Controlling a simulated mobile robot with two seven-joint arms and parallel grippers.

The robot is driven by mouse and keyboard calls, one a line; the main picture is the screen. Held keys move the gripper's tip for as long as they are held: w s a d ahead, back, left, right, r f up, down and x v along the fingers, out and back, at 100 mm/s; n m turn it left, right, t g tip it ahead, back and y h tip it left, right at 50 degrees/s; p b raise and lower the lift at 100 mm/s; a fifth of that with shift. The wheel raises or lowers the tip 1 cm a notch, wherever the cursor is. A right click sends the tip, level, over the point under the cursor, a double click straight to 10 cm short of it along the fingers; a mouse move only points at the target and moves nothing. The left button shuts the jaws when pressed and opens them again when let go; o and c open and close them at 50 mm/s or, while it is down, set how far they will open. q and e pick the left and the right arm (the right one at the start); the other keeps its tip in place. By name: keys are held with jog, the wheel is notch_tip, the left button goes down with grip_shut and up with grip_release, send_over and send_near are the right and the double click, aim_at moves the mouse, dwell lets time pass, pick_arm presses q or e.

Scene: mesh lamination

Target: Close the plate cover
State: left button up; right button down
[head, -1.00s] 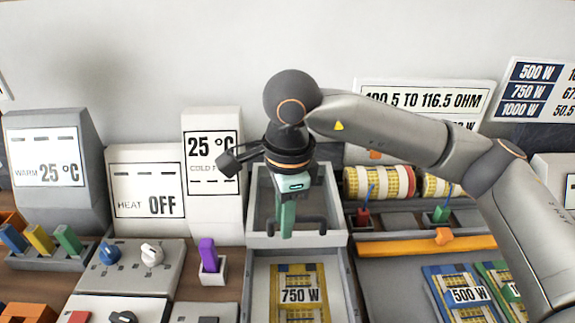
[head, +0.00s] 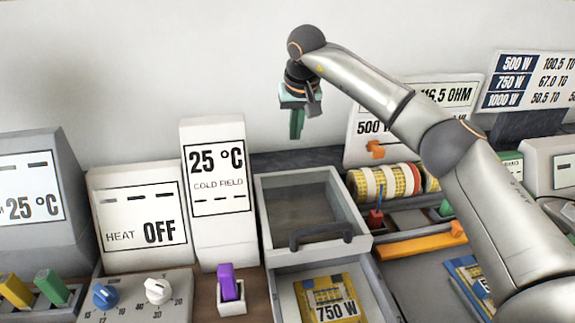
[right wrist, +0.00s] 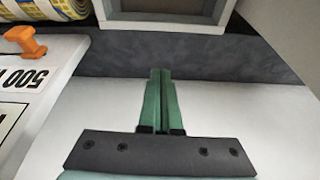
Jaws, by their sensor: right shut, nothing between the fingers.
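The plate cover (head: 343,191) is a light grey frame with a clear pane and a dark bar handle (head: 321,235) on its front edge. It stands raised behind the tray (head: 285,300), which holds a yellow mesh plate labelled 750 W (head: 331,302). My right gripper (head: 296,130) is shut and empty, high above and behind the cover near the back wall, touching nothing. In the right wrist view its green fingers (right wrist: 160,98) are together, and a grey frame corner, likely the cover (right wrist: 165,22), shows at the top. My left gripper is not in view.
A 25 °C cold field display (head: 217,180) and a HEAT OFF display (head: 140,220) stand left of the cover. A purple switch (head: 227,282) is in front. Mesh rolls (head: 385,183) and an orange bar (head: 415,245) lie to the right. The air above the cover is free.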

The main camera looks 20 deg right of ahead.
jog(key=x, duration=1)
jog(key=shift+d, duration=0.4)
jog(key=shift+s+a, duration=0.25)
jog(key=shift+s, duration=0.65)
jog(key=shift+s+a, duration=0.25)
jog(key=shift+s, duration=0.7)
jog(key=shift+s, duration=0.15)
